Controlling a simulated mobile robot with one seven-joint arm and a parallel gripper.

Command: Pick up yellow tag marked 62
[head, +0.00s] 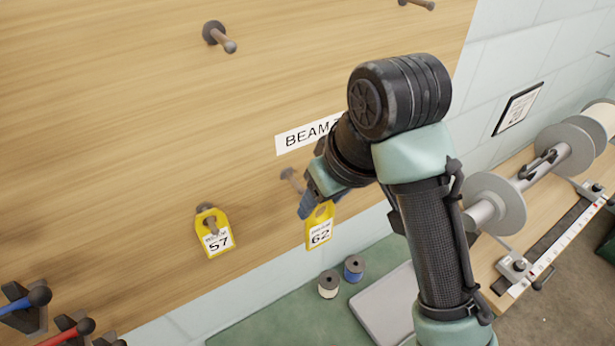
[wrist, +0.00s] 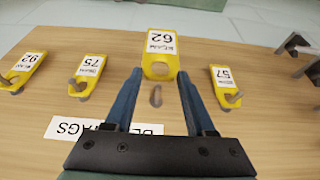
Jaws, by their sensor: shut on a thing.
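The yellow tag marked 62 (head: 320,229) is between the fingertips of my gripper (head: 314,205), gripped near its holed end. In the wrist view, the tag (wrist: 162,45) shows its white label upside down, and my blue fingers (wrist: 160,75) close on its sides. A bare wooden peg (wrist: 155,96) stands just below the tag in that view, and the tag appears clear of it. The peg also shows in the head view (head: 291,179), left of my gripper.
A yellow tag marked 57 (head: 213,236) hangs on a peg to the left. Tags marked 75 (wrist: 89,72) and 92 (wrist: 25,68) hang on the board in the wrist view. A white sign (head: 304,135) is above. Two spools (head: 353,269) stand below on a green surface.

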